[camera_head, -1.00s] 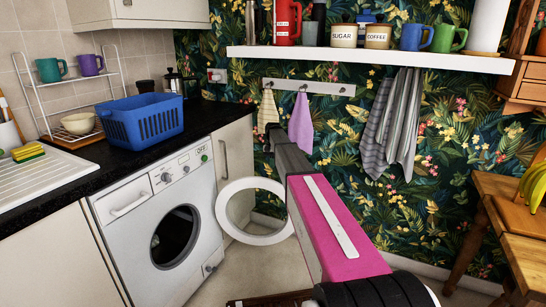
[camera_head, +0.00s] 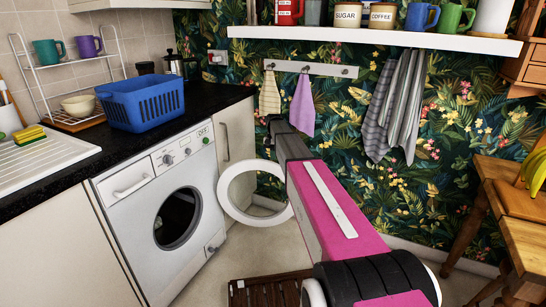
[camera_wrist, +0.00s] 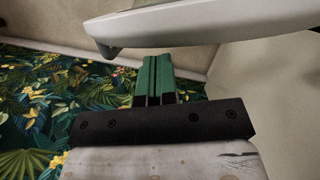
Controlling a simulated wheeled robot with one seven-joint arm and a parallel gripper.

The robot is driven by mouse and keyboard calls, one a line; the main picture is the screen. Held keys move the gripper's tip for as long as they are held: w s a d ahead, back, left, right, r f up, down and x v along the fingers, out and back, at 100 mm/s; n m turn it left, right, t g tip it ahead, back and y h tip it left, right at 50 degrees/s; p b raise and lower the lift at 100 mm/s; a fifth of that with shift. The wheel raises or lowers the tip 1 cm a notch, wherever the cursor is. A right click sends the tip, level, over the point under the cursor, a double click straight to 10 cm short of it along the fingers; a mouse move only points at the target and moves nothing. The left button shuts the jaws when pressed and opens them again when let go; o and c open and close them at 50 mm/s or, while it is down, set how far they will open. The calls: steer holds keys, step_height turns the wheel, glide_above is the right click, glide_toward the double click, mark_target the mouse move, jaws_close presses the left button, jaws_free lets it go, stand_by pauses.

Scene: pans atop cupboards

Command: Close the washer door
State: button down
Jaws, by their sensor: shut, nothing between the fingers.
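The white washer (camera_head: 165,215) stands under the counter at the left in the head view, with its dark round opening showing. Its round door (camera_head: 233,213), a white ring, hangs open to the right of the opening. My pink and black arm crosses in front of the door's right part. My gripper is hidden by the arm in the head view. In the wrist view my gripper (camera_wrist: 153,82) has green fingers, closed together and empty. A pale curved edge, probably the washer door (camera_wrist: 190,22), lies just beyond the fingertips; I cannot tell whether they touch.
A blue basket (camera_head: 142,105) sits on the black counter (camera_head: 100,160). A brown slatted mat (camera_head: 265,288) lies on the floor in front of the washer. A wooden table (camera_head: 515,210) stands at the right. Towels (camera_head: 395,105) hang on the flowered wall.

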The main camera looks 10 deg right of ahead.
steer(key=s+a+m+t+y, duration=0.1)
steer(key=s+a+m, duration=0.4)
steer(key=s+a, duration=0.5)
steer(key=s+a+m+t+y, duration=0.1)
steer(key=s+a+m, duration=0.4)
steer(key=s, duration=0.9)
steer(key=s+a+m+t, duration=0.1)
steer(key=a+m, duration=0.5)
steer(key=a, duration=2.1)
steer(key=shift+s+a+t+y, duration=0.15)
steer(key=shift+s+t+y, duration=0.15)
steer(key=shift+s, duration=0.3)
